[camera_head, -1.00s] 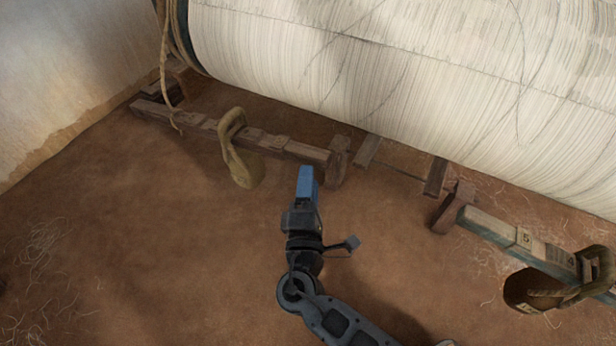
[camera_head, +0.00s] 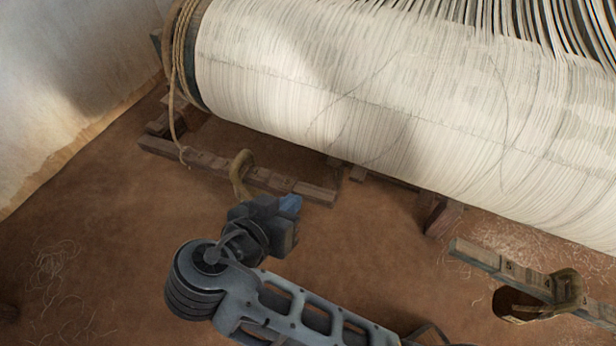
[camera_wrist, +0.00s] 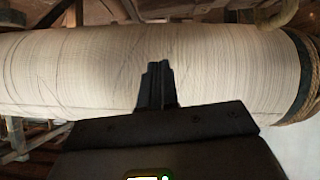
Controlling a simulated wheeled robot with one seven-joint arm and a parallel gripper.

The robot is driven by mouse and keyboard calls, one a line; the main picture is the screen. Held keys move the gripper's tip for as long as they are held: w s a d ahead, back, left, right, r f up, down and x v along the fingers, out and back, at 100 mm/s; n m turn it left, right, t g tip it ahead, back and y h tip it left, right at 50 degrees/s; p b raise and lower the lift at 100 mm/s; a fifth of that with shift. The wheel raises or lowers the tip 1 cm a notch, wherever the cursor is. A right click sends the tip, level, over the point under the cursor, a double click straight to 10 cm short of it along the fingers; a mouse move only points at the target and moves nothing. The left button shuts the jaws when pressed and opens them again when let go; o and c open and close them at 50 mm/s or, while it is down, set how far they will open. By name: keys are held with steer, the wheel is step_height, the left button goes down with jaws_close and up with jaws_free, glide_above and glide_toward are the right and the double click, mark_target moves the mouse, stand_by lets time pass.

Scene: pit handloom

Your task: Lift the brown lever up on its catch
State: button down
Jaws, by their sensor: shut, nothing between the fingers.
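A long brown wooden lever (camera_head: 210,167) lies low near the floor, left of centre in the head view, below the big warp roll. A tan rope loop (camera_head: 239,175) hangs around it. My gripper (camera_head: 291,204) is just in front of the lever's right end in the picture. In the wrist view my shut fingers (camera_wrist: 157,85) stand against the pale roll, and the lever is not recognisable there. My wrist hides part of the loop's lower end. I cannot make out the catch.
The white warp roll (camera_head: 400,110) fills the upper part, with coiled rope (camera_head: 183,50) at its left end. A second, greyer lever (camera_head: 505,270) with a rope loop (camera_head: 568,290) lies at right. A wall (camera_head: 70,80) stands left. Brown floor is open at lower left.

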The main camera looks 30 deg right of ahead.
glide_above(314, 197)
steer(key=s+a, duration=0.2)
step_height(314, 197, down, 5)
steer(key=f, duration=0.1)
steer(key=d+f, duration=0.1)
steer(key=f, duration=0.1)
steer(key=shift+w+p, duration=0.2)
steer(key=shift+p, duration=0.2)
steer(key=shift+f+m, duration=0.3)
steer(key=shift+f, duration=0.25)
